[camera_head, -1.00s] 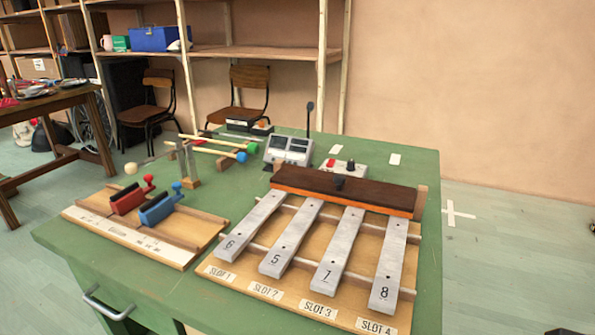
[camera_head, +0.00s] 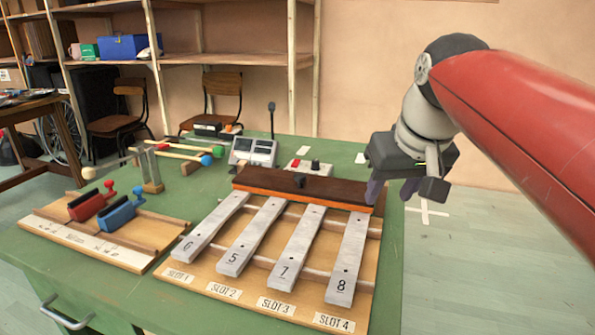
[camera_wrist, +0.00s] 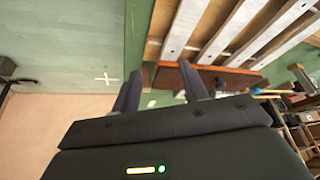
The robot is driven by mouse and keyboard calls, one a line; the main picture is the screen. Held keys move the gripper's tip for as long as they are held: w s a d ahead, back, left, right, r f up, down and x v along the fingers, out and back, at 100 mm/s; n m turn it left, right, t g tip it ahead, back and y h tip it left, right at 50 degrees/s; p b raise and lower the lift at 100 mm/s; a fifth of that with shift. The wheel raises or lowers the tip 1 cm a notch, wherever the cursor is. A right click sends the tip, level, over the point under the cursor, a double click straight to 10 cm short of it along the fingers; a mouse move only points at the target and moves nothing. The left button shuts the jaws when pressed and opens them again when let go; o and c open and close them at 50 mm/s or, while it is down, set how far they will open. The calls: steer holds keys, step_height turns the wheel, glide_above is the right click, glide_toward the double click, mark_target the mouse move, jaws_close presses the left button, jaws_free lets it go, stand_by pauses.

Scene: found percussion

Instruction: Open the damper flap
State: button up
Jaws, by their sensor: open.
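The damper flap (camera_head: 310,188) is a long dark brown board with an orange front edge and a dark knob (camera_head: 299,180). It lies flat across the far ends of the metal bars on the bar rack. My gripper (camera_head: 392,190) is open and empty, above and beside the flap's right end, near the table's right edge. In the wrist view my gripper's fingers (camera_wrist: 160,88) point towards the table edge, with the flap's reddish-brown end (camera_wrist: 168,77) partly hidden behind them.
Metal bars, including bar 8 (camera_head: 347,260), lie in labelled slots in front of the flap. Behind it stand a grey meter box (camera_head: 252,151) and a small box with a red button (camera_head: 305,168). Red and blue clamps (camera_head: 118,213) sit at left. Floor is free right of the table (camera_head: 385,300).

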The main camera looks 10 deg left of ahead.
steer(key=w+a+r+n, duration=0.2)
steer(key=w+a, duration=0.3)
steer(key=a, duration=0.1)
steer(key=n+g+b, duration=0.1)
steer(key=n+b, duration=0.1)
glide_toward(300, 174)
steer(key=shift+y, duration=0.4)
steer(key=x, duration=0.2)
steer(key=b+x, duration=0.1)
steer(key=x, duration=0.2)
steer(key=b+x, duration=0.1)
steer(key=x, duration=0.2)
steer(key=shift+d+f, duration=0.25)
steer(key=shift+d, duration=0.1)
jaws_close()
